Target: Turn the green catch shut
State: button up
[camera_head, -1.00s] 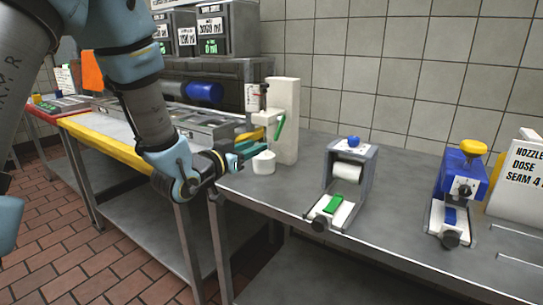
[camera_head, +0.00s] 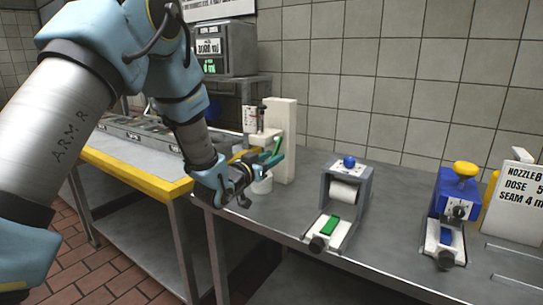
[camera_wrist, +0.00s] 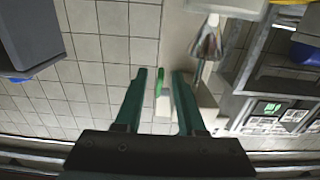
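The green catch (camera_head: 278,146) is a slim green lever on the front of a white upright stand (camera_head: 284,115). It leans a little from upright. My gripper (camera_head: 271,159) is right beside it, its dark teal fingers partly overlapping the catch in the head view. In the wrist view the green catch (camera_wrist: 159,83) shows in the gap between the two fingertips of my open gripper (camera_wrist: 160,75). A gap shows on the right side, and the left finger is close to it. I cannot tell whether they touch.
A white cup (camera_head: 262,184) stands under the stand's nozzle, close to my gripper. A roller device with a green block (camera_head: 328,225) and a blue device with a yellow knob (camera_head: 458,190) stand to the right. The table between them is clear.

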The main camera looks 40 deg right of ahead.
jog(key=shift+c, duration=0.3)
grip_shut()
dwell(0.3)
